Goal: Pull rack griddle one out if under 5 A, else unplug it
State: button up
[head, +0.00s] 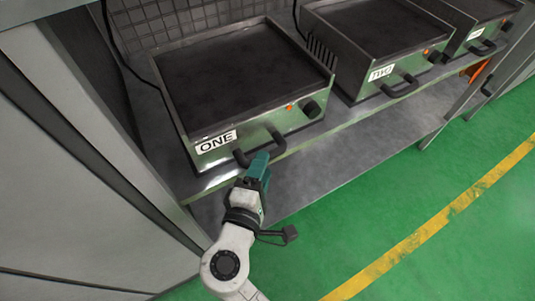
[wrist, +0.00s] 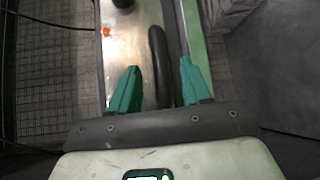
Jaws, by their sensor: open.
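Rack griddle one (head: 240,75) sits on the shelf with a dark flat plate, a steel front and a white label reading ONE. Its front has a black handle (head: 273,142), a black knob (head: 312,109) and a lit orange lamp (head: 289,107). My gripper (head: 261,160) is at the handle, with its green fingers open. In the wrist view the handle (wrist: 158,62) stands between the two spread fingers (wrist: 160,72), with gaps showing on both sides. No current reading is legible in either view.
Griddle two (head: 380,45) and a third griddle (head: 488,25) stand to the right, also with front handles. A black cord (head: 125,62) runs along griddle one's left side. A grey cabinet (head: 70,150) stands close on the left. Green floor (head: 400,195) is open in front.

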jog(key=shift+x, duration=2.15)
jog(key=shift+d, duration=0.1)
grip_shut()
jog(key=shift+s, duration=0.1)
